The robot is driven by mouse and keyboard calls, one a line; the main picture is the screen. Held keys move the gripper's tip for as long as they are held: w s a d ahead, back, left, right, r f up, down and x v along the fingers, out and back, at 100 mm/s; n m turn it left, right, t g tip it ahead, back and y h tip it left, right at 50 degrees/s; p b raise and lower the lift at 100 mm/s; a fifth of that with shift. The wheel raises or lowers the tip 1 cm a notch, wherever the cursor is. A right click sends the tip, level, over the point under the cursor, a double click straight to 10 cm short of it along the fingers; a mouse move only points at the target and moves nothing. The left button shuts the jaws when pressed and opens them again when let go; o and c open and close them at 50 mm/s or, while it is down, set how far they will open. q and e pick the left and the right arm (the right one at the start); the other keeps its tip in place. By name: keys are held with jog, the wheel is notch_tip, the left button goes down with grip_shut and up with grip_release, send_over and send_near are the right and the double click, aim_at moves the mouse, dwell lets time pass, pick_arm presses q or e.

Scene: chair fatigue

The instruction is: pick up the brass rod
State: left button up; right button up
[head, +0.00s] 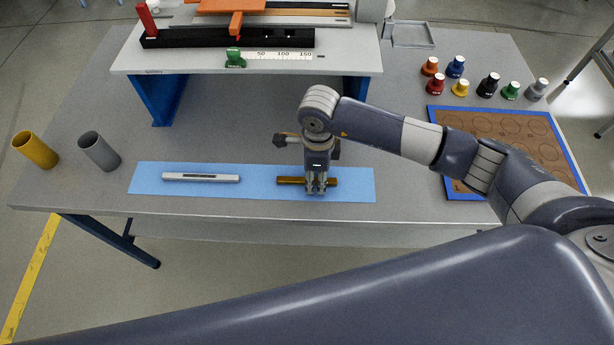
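The brass rod (290,181) lies flat on the right part of a light blue mat (256,189) near the table's front edge. My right gripper (316,189) points down over the rod's middle, with its fingertips at the rod. The fingers hide part of the rod, and I cannot tell whether they are closed on it. My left gripper is not in view.
A silver rod (200,177) lies on the mat's left part. A yellow cup (35,150) and a grey cup (98,151) stand at the left. A raised shelf (180,62) stands behind the mat. Several coloured knobbed weights (488,85) and a brown board (500,138) are at the right.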

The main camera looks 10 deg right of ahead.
jog(key=shift+w+f, duration=0.15)
grip_shut()
